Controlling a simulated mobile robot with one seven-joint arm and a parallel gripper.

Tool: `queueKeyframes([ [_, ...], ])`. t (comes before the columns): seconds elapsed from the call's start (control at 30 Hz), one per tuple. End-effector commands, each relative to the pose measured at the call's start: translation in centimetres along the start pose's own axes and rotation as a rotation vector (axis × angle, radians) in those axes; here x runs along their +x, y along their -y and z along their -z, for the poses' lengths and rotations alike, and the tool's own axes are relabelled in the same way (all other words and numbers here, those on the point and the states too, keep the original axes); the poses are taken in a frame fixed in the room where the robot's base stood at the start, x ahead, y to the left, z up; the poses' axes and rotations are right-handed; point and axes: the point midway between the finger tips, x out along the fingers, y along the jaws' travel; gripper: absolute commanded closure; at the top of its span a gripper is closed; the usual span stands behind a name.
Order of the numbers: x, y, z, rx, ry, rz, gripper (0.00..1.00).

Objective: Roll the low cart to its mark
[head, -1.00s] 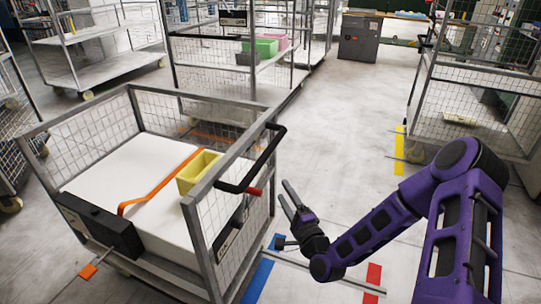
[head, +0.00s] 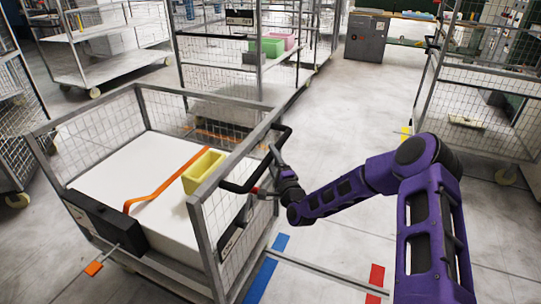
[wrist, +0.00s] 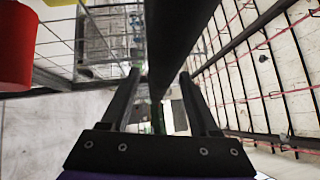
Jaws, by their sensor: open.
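The low cart (head: 207,235) stands at the left in the head view. It has a grey frame, mesh sides, and a white block (head: 100,178) inside. Its black handle (head: 236,187) sticks out on the right side, with a red part near its lower end. My gripper (head: 266,170) is at this handle with its jaws open. In the wrist view the dark handle bar (wrist: 178,35) runs between the two open fingers; contact cannot be told. A blue strip (head: 266,272) and a red strip (head: 376,282) lie on the floor right of the cart.
A yellow bin (head: 204,172) and an orange strap lie on the white block. A tall mesh cart (head: 480,100) stands at the right. A shelf cart with green and pink boxes (head: 266,47) stands behind. The floor between is clear.

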Motion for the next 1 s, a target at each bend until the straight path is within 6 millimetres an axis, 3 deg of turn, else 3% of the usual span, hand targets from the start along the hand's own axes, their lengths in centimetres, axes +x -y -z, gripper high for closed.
queueKeyframes([
  [0.13, 1.02, 0.02, -0.04, 0.001, 0.0, 0.001, 0.38],
  [0.43, 1.21, 0.02, 0.0, 0.001, 0.0, 0.0, 0.38],
  [0.8, 1.19, 0.02, 0.0, 0.0, 0.0, 0.0, 1.0],
  [1.0, 1.18, 0.02, 0.0, 0.0, 0.0, 0.0, 1.0],
])
